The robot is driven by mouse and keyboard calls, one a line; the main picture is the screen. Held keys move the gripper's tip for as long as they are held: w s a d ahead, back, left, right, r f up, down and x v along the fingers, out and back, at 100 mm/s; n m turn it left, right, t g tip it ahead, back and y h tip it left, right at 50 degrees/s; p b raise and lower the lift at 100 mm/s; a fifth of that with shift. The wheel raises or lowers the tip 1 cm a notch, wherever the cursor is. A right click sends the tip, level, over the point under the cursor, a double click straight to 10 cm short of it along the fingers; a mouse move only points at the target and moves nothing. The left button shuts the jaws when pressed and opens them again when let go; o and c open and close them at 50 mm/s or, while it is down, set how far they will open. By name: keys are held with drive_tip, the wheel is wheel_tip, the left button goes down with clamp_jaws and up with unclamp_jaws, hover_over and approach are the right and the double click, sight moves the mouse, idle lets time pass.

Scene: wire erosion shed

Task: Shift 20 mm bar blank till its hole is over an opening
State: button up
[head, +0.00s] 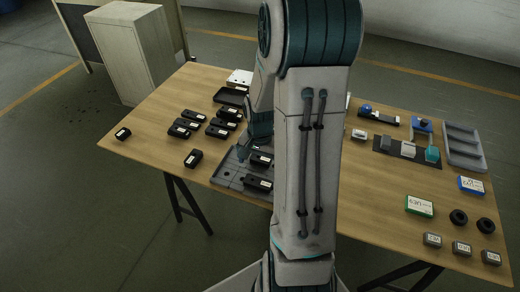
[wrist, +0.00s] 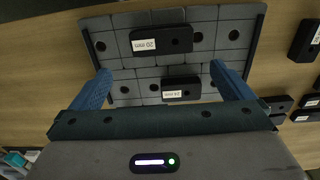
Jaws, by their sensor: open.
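A grey tiled plate (wrist: 112,22) with several round openings fills the upper wrist view; in the head view the plate (head: 226,174) is partly behind my arm. The black 20 mm bar blank (wrist: 160,40) lies on its far half, its white label at left and a dark hole right of it. Whether that hole is over an opening I cannot tell. A second labelled black bar (wrist: 182,90) lies nearer me. My gripper (wrist: 160,72) is open and empty, its blue fingers wide apart above the plate, with both bars showing between them. My arm hides the gripper's fingertips in the head view.
Several black labelled bars (head: 217,131) lie on the table left of the plate, beside a dark tray (head: 230,96). Right of my arm are a grey compartment tray (head: 463,147), boxes (head: 420,206) and small blocks. The table's front left is clear.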

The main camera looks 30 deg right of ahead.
drive_tip(key=shift+r, duration=2.8)
drive_tip(key=s+a+r+n+t, duration=0.3)
drive_tip(key=s+a+r+n, duration=0.7)
drive_tip(key=s+a+r, duration=0.2)
drive_tip(key=shift+a+r, duration=0.2)
drive_tip(key=shift+a, duration=0.5)
